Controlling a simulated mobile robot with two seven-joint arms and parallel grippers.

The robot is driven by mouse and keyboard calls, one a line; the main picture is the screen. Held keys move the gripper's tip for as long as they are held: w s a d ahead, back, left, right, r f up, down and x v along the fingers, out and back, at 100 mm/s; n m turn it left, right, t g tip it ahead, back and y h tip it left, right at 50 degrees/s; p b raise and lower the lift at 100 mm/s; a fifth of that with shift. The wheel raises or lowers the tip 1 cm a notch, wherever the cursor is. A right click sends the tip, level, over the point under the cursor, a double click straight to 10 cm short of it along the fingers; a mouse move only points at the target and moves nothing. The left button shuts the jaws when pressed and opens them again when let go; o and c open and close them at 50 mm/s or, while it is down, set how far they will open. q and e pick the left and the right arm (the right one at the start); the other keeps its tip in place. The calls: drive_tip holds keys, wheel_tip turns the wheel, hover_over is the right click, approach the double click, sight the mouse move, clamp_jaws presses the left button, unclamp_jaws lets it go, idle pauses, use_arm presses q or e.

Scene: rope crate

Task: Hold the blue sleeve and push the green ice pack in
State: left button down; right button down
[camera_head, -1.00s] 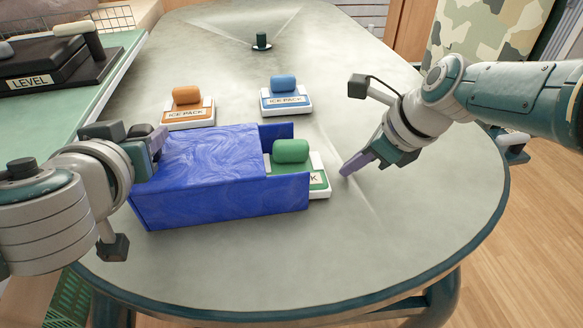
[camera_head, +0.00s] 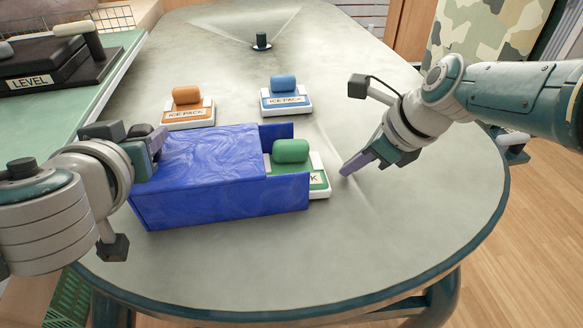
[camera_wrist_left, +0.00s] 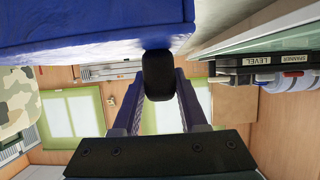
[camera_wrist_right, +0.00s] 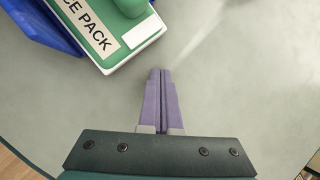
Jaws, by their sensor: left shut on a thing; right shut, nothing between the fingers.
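The blue sleeve (camera_head: 205,175) lies on the grey table, its open end facing right. The green ice pack (camera_head: 291,152) sits partly inside that open end, its right edge sticking out. It also shows in the right wrist view (camera_wrist_right: 105,30). My left gripper (camera_head: 158,142) is at the sleeve's left end, shut on a black knob (camera_wrist_left: 157,75) that meets the sleeve in the left wrist view. My right gripper (camera_head: 345,171) is shut and empty, just right of the ice pack's outer edge, with a small gap. In the right wrist view its closed fingertips (camera_wrist_right: 160,72) are apart from the pack.
An orange ice pack (camera_head: 188,108) and a blue ice pack (camera_head: 285,96) stand behind the sleeve. A small dark fixture (camera_head: 261,41) is at the far end of the table. A black "LEVEL" case (camera_head: 60,68) lies on the green surface at left. The table's right side is clear.

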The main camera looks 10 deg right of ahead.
sight(332, 180)
drive_tip(key=shift+a, duration=0.15)
drive_tip(key=shift+w+a, duration=0.1)
drive_tip(key=shift+a, duration=1.55)
drive_tip(key=shift+d, duration=0.15)
drive_tip(key=shift+d, duration=0.45)
drive_tip(key=shift+r, duration=0.7)
wheel_tip(332, 180, up, 6)
drive_tip(key=shift+f, duration=0.2)
